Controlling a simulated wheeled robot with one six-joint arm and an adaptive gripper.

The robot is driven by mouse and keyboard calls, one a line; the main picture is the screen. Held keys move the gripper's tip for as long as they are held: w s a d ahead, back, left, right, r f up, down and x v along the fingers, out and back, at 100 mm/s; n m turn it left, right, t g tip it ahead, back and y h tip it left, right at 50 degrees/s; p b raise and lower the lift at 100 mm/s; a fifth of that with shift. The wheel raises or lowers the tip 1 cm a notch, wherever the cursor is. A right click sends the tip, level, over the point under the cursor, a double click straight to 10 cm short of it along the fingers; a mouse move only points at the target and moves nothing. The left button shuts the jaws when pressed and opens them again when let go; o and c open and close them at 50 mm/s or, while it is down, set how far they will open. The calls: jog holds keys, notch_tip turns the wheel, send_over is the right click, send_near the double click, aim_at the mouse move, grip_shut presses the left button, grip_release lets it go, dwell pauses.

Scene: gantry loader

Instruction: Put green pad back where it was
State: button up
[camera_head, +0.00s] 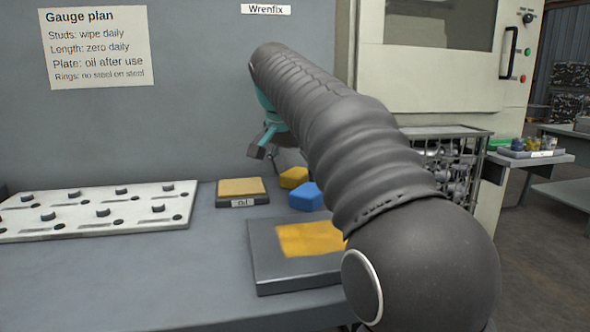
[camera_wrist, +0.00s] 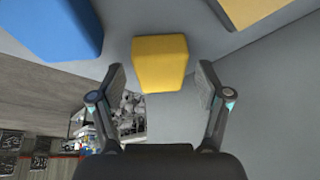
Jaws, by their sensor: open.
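I cannot make out a green pad on the bench in either view. A yellow block (camera_head: 293,177) stands on the grey bench beside a blue block (camera_head: 306,196). My gripper (camera_head: 268,148) is above the bench near the yellow block, partly hidden by my arm. In the wrist view my gripper (camera_wrist: 160,82) is open, with the yellow block (camera_wrist: 160,62) ahead between the fingertips and no clear contact. The blue block (camera_wrist: 52,28) is at upper left there. A yellow pad (camera_head: 241,187) sits on a small dark labelled base (camera_head: 243,202).
A dark plate (camera_head: 268,271) with a yellow patch (camera_head: 308,238) lies at the front, partly behind my arm. A white studded board (camera_head: 95,225) lies at left. A wire basket (camera_head: 485,150) of metal parts stands at right. Bare bench lies at front left.

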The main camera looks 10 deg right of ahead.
jog(key=p+v, duration=0.4)
jog(key=v, duration=0.8)
